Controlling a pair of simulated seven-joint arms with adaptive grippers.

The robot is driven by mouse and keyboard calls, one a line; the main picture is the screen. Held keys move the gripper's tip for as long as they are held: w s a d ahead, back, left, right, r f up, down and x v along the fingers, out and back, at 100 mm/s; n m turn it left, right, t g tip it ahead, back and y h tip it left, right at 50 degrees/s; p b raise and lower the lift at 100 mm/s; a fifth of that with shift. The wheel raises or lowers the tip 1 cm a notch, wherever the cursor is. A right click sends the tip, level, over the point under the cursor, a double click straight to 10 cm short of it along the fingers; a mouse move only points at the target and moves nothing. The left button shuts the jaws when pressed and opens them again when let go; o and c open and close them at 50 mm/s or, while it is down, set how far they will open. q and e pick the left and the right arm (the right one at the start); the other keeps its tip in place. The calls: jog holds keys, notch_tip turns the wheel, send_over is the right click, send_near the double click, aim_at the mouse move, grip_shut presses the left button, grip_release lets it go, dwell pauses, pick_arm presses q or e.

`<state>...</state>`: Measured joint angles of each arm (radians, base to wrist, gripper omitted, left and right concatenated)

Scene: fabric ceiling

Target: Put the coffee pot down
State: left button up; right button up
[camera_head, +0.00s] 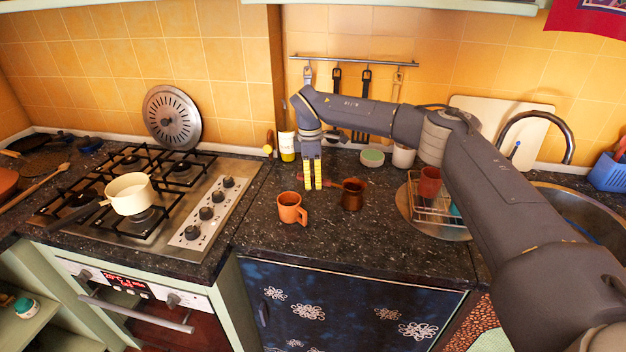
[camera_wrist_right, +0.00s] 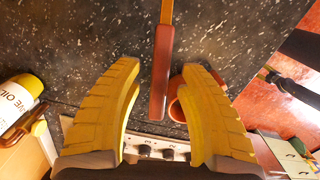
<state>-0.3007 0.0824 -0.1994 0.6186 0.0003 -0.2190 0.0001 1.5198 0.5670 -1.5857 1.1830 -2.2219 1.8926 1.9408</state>
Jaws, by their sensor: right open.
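The coffee pot (camera_head: 353,194) is a small dark copper-brown pot. It stands upright on the dark speckled counter, right of an orange mug (camera_head: 292,209). My right gripper (camera_head: 314,187) points down with its yellow fingers beside the pot, at the pot's long handle. In the right wrist view, the reddish-brown handle (camera_wrist_right: 161,75) runs between the two open fingers (camera_wrist_right: 157,78), with a gap on each side. The pot's body is out of that view. The mug (camera_wrist_right: 178,108) shows partly behind the handle and the right-hand finger. My left gripper is not in view.
A stove (camera_head: 190,226) with a cream saucepan (camera_head: 130,194) is at left. An oil bottle (camera_head: 287,147) stands behind the gripper. A dish rack (camera_head: 437,212) with a red cup (camera_head: 430,182) is at right, before the sink. The counter in front of the pot is clear.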

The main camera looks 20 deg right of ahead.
notch_tip(320, 180, up, 11)
jog(key=shift+w+a+r, duration=0.15)
jog(key=shift+a+r, duration=0.05)
jog(key=shift+a, duration=0.05)
dwell(0.6)
